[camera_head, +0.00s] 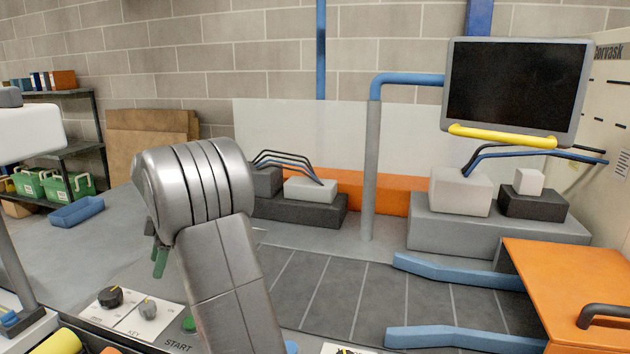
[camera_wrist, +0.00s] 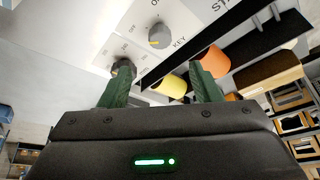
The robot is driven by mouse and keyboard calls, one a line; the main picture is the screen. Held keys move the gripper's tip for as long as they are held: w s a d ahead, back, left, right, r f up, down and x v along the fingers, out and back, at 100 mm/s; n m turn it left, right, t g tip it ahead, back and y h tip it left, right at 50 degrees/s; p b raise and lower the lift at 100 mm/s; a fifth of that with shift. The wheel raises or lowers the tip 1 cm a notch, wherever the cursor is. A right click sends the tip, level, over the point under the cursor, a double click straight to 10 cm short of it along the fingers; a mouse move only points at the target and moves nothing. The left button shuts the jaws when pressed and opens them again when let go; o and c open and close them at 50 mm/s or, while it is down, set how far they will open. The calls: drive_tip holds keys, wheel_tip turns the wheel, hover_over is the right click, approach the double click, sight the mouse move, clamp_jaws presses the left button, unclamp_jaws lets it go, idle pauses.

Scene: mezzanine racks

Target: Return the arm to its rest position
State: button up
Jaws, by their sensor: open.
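My arm rises in front of the control panel (camera_head: 135,325) in the head view, its grey links hiding part of the panel. My gripper (camera_wrist: 160,82) shows two green fingers spread apart with nothing held between them in the wrist view. In the head view only a green fingertip shows behind my arm's left side. The panel carries a black knob (camera_head: 110,296), a grey key switch (camera_head: 147,309) and a green START button (camera_head: 189,324). In the wrist view the key switch (camera_wrist: 159,36) lies beyond the fingers and the black knob (camera_wrist: 123,66) near the left finger. Contact cannot be told.
A yellow cylinder (camera_head: 56,342) sits at the lower left; an orange one (camera_wrist: 212,60) shows by the right finger. A monitor (camera_head: 515,90) hangs at right above an orange box (camera_head: 570,275). A grey post (camera_head: 370,170) stands beyond the dark slatted surface (camera_head: 330,290). Green bins (camera_head: 68,186) stand left.

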sight(147, 305)
drive_tip(key=x, duration=1.1)
drive_tip(key=shift+f, duration=0.2)
drive_tip(key=shift+s+a+f+m, duration=0.1)
drive_tip(key=shift+m, duration=0.2)
drive_tip(key=shift+s+m+t+p, duration=0.1)
drive_tip(key=shift+m+t+p, duration=0.3)
drive_tip(key=shift+m, duration=0.4)
drive_tip(key=m+t+p, duration=0.1)
drive_tip(key=m, duration=0.2)
drive_tip(key=shift+p, duration=0.4)
drive_tip(key=m+t+p, duration=0.1)
drive_tip(key=m+p, duration=0.2)
drive_tip(key=m+t+p, duration=0.1)
drive_tip(key=m+p, duration=0.1)
drive_tip(key=m, duration=0.1)
drive_tip(key=shift+s+p, duration=0.2)
drive_tip(key=shift+p, duration=0.2)
drive_tip(key=shift+m+t+h+p, duration=0.4)
drive_tip(key=shift+m+t, duration=0.3)
drive_tip(key=shift+m, duration=0.9)
drive_tip(key=shift+s+a+f+m+t+h+b, duration=0.1)
drive_tip(key=shift+m+t+h+b, duration=0.4)
drive_tip(key=shift+m, duration=1)
drive_tip(key=shift+m, duration=0.3)
